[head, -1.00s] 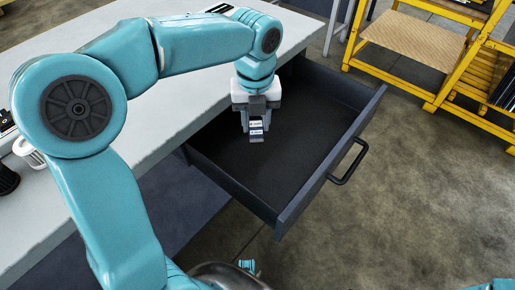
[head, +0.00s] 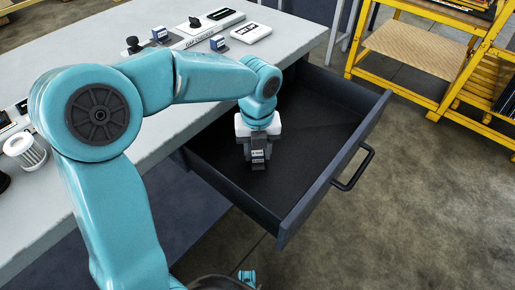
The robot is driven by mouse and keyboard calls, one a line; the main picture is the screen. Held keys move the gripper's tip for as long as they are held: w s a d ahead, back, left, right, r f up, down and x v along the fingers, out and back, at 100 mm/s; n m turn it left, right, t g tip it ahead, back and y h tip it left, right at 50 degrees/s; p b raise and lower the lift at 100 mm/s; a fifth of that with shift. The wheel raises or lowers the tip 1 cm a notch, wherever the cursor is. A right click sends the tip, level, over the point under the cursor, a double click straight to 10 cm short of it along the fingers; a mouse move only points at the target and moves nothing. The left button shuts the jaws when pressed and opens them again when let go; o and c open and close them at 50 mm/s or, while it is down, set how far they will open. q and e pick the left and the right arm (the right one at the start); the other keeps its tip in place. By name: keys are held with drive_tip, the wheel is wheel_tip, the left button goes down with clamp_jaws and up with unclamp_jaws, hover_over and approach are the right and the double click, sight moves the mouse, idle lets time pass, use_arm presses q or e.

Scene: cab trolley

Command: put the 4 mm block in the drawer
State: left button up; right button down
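The drawer (head: 306,215) is pulled out from the bench; its inside is dark and looks empty apart from my gripper. My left gripper (head: 257,158) points down inside the drawer's outline, near its left part. It is shut on a small grey block with a white and blue label, the 4 mm block (head: 258,154); the label is too small to read. I cannot tell whether the block touches the drawer floor.
On the grey bench (head: 120,42) stand a labelled tray (head: 208,30), other small blocks (head: 219,43), a white box (head: 251,33) and a white ribbed cylinder (head: 25,151). The drawer's black handle (head: 353,167) sticks out right. A yellow rack (head: 437,60) stands beyond.

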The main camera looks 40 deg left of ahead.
sight(258, 153)
use_arm(q)
drive_tip(key=o, duration=0.3)
wheel_tip(258, 153, up, 12)
drive_tip(key=p, duration=0.4)
drive_tip(key=shift+r, duration=0.2)
idle(0.3)
